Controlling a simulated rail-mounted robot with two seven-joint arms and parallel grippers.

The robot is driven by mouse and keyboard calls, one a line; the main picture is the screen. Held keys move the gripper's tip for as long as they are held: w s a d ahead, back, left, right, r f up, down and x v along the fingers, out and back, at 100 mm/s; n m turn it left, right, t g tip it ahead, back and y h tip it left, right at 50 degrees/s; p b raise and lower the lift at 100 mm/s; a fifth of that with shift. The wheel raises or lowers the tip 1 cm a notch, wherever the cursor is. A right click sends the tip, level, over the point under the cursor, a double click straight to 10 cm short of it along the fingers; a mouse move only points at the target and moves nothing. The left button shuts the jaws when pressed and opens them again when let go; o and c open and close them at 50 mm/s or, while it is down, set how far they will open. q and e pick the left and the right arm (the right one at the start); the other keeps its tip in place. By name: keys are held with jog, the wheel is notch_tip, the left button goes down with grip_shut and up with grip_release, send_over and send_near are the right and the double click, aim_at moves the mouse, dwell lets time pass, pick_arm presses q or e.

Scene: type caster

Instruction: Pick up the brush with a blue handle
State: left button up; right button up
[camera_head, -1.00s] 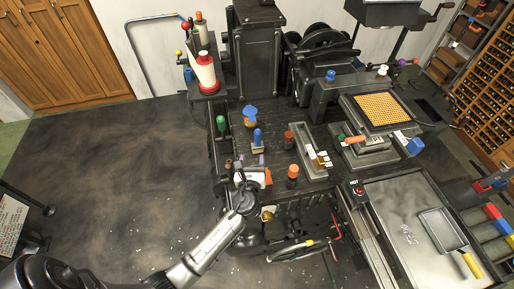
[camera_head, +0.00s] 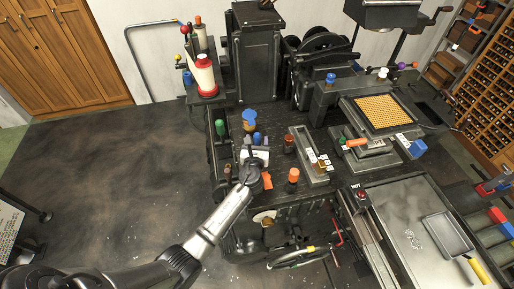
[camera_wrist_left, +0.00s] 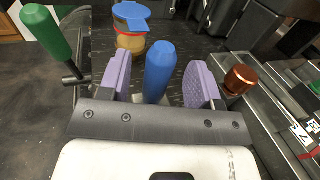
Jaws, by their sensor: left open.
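The brush's blue handle (camera_wrist_left: 159,66) stands upright between the two purple finger pads of my open left gripper (camera_wrist_left: 158,82) in the left wrist view. There are gaps on both sides of the handle, and its lower part is hidden by the gripper's body. In the head view, the blue handle (camera_head: 257,138) shows just past the left gripper (camera_head: 254,145) on the dark machine bench, partly hidden by the gripper. My right gripper is not in view.
A blue-lidded jar (camera_wrist_left: 131,25) stands behind the handle. A green handle (camera_wrist_left: 46,30) is at left, and a copper-coloured knob (camera_wrist_left: 240,79) is close to the right finger. An orange-topped item (camera_head: 293,176) and a metal tray (camera_head: 313,155) lie to the right.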

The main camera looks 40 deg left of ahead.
pick_arm(q)
jog(key=shift+b+x, duration=0.3)
jog(key=shift+x, duration=1.55)
jog(key=c, duration=1)
